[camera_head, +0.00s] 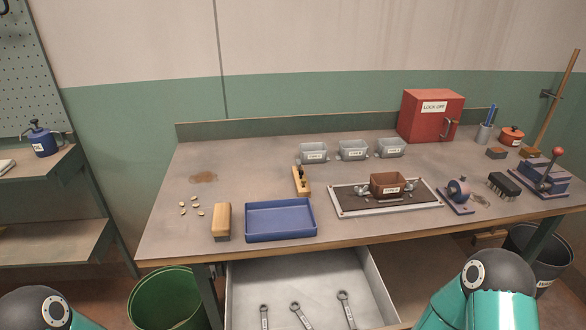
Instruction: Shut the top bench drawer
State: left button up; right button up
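The top bench drawer (305,273) is pulled out from under the front edge of the bench (160,222). It is a grey metal tray, and several wrenches (300,315) lie in it. Its front panel is below the frame and hidden. Parts of my arms show at the bottom left and bottom right corners, and the right one is close to the drawer's right side. Neither gripper is in view.
A blue tray (281,233) and a wood-backed brush (222,221) sit near the bench's front edge. A green bin (165,302) stands on the floor left of the drawer. A dark bin (548,262) stands at the right. A red lock-off box (425,118) is at the back.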

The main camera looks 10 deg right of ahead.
aim_at(314, 280)
jog(key=z, duration=0.05)
jog(key=k, duration=1.25)
jog(key=z, duration=0.4)
jog(key=i, duration=0.7)
jog(key=z, duration=0.1)
